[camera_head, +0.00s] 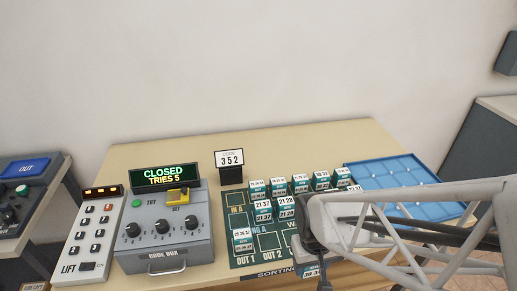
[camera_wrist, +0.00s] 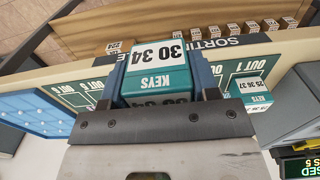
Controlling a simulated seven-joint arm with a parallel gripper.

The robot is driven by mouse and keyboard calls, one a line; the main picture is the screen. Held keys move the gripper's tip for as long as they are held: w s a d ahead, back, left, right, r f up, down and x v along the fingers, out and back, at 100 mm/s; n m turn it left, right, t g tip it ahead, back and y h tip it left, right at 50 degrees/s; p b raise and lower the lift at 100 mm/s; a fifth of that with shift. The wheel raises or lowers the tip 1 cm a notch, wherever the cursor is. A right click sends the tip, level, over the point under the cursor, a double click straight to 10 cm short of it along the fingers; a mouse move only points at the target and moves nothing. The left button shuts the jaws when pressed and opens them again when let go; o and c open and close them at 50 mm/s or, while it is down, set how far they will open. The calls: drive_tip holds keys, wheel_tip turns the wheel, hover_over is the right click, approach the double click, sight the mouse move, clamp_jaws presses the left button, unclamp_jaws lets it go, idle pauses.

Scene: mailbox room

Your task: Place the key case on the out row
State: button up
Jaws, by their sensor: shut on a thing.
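My gripper (camera_wrist: 160,82) is shut on a teal and white key case (camera_wrist: 158,58) marked "30 34" and "KEYS", with one blue finger on each side. In the head view the arm hides most of my gripper (camera_head: 318,262), and a part of the held case (camera_head: 309,272) shows below it. The case is over the near edge of the green sorting mat (camera_head: 268,243); I cannot tell whether it touches the mat. The out row runs along this near edge. Another case (camera_head: 243,240) stands at OUT 1, and it also shows in the wrist view (camera_wrist: 250,92).
Several key cases (camera_head: 286,208) stand farther back on the mat. The grey code box (camera_head: 164,240) reads "CLOSED, TRIES 5". A blue tray (camera_head: 392,172) is on the right.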

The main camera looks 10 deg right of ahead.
drive_tip(key=w, duration=0.8)
drive_tip(key=w+f, duration=0.1)
drive_tip(key=w, duration=0.4)
drive_tip(key=shift+w+d+f, duration=0.1)
drive_tip(key=shift+d, duration=0.2)
drive_tip(key=shift+f, duration=1.75)
drive_tip(key=shift+f, duration=0.2)
drive_tip(key=o, duration=1)
drive_tip(key=shift+c, duration=0.2)
drive_tip(key=shift+r, duration=0.2)
wheel_tip(320, 180, up, 12)
